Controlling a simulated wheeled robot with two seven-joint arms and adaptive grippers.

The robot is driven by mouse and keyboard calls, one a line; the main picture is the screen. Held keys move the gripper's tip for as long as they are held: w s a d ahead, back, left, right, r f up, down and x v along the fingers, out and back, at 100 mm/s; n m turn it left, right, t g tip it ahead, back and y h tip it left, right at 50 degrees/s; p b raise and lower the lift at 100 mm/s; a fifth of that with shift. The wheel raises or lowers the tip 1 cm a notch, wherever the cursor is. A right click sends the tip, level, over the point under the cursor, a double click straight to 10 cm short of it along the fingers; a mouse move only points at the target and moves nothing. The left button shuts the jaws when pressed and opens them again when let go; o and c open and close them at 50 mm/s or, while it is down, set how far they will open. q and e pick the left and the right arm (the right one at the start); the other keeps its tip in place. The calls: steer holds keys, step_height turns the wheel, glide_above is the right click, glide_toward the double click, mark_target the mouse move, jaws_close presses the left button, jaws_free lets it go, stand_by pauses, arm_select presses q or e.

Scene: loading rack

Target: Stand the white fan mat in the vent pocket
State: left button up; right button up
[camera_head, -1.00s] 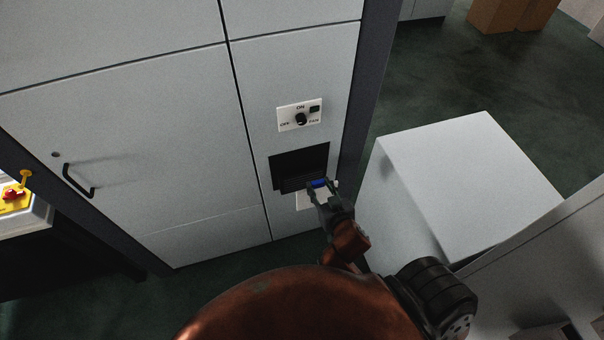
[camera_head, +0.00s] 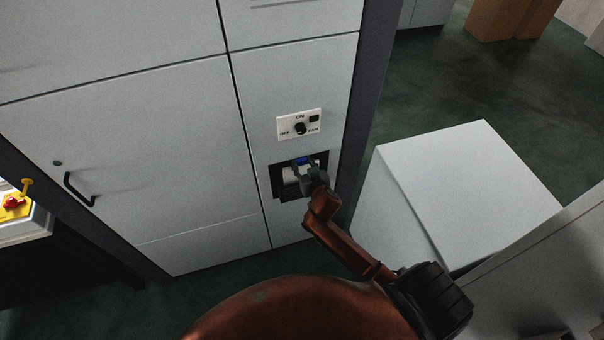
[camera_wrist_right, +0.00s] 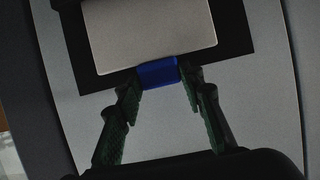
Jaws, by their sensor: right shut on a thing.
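The white fan mat (camera_wrist_right: 150,32) is a flat pale panel with a blue tab (camera_wrist_right: 158,72) on its near edge. My right gripper (camera_wrist_right: 163,76) is shut on the blue tab. In the head view the right gripper (camera_head: 303,167) is at the vent pocket (camera_head: 279,181), a dark rectangular opening in the cabinet front. In the wrist view the dark pocket (camera_wrist_right: 232,30) surrounds the mat on the sides I see. My left gripper is not in view.
A switch plate with a knob (camera_head: 300,128) is above the pocket. A white box (camera_head: 470,185) stands close to the right of my right arm. A black door handle (camera_head: 78,190) is at the left. Dark green floor is open at the upper right.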

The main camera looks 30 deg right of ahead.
mark_target(301, 172)
steer(key=shift+w+f+b, duration=0.15)
steer(key=shift+f+b, duration=0.05)
steer(key=shift+f, duration=1.45)
steer(key=shift+w+f+b, duration=0.1)
steer(key=shift+f+b, duration=0.1)
steer(key=shift+f, duration=1.4)
steer(key=shift+f, duration=0.1)
steer(key=o, duration=1.4)
steer(key=shift+c, duration=0.2)
